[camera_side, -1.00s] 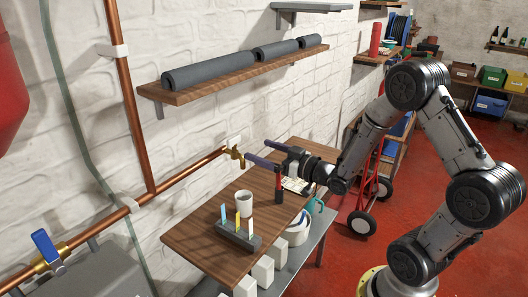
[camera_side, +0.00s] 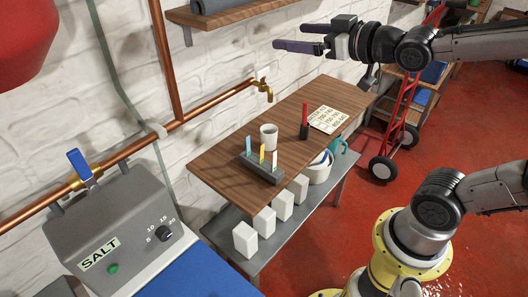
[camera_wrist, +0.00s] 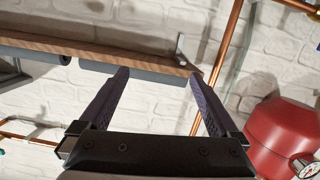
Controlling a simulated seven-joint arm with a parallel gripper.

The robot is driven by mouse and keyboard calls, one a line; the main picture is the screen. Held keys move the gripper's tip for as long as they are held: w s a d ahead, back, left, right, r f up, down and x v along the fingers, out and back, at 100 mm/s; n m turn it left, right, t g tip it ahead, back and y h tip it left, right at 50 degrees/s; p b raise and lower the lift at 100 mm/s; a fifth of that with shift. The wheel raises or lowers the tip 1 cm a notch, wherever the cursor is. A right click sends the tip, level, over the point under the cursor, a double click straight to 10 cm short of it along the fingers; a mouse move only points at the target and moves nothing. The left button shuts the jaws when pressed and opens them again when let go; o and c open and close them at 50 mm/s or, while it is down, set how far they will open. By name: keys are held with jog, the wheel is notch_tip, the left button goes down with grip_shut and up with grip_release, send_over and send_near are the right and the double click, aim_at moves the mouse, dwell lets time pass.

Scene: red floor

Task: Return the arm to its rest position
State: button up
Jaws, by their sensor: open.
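My gripper (camera_side: 302,37) is up at the top of the side view, raised above the wooden table (camera_side: 222,168) and close to the white brick wall. Its two dark fingers point left, apart, with nothing between them. In the wrist view my gripper (camera_wrist: 158,98) also shows spread, empty fingers, with the wall shelf (camera_wrist: 100,52) and white bricks beyond them. My arm stretches in from the right edge, near level at its forearm. My base stands on the red floor at the lower right.
On the table are a white cup (camera_side: 268,137), a dark holder with coloured strips (camera_side: 262,166), a red-and-black upright item (camera_side: 304,122) and a paper sheet (camera_side: 328,119). A brass tap (camera_side: 263,88) juts from the copper pipe. A red hand truck (camera_side: 400,125) stands right.

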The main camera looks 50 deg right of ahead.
aim_at(263, 69)
jog(key=s+a+f+g, duration=0.1)
jog(key=s+f+g, duration=0.4)
jog(key=s, duration=0.4)
jog(key=s+f+m+g, duration=0.1)
jog(key=s+f+g, duration=0.4)
jog(key=s, duration=0.5)
notch_tip(263, 69, down, 3)
jog(key=shift+a+r+y, duration=0.2)
jog(key=shift+a+y, duration=0.1)
jog(key=shift+a, duration=0.1)
jog(key=w+d+r+t, duration=0.2)
jog(key=w+r+t, duration=0.15)
jog(key=w, duration=0.35)
jog(key=w+d+r+t+h, duration=0.1)
jog(key=w+r+t, duration=0.1)
jog(key=w+r, duration=0.3)
jog(key=w+d+r+t, duration=0.2)
jog(key=w+t, duration=0.1)
jog(key=w, duration=0.5)
jog(key=w+d+f+y, duration=0.1)
jog(key=w+d+f, duration=0.4)
jog(key=f, duration=0.4)
jog(key=shift+g, duration=0.45)
jog(key=x, duration=0.8)
jog(key=d+x, duration=0.1)
jog(key=x, duration=0.3)
jog(key=shift+w+f, duration=0.2)
jog(key=shift+w, duration=0.15)
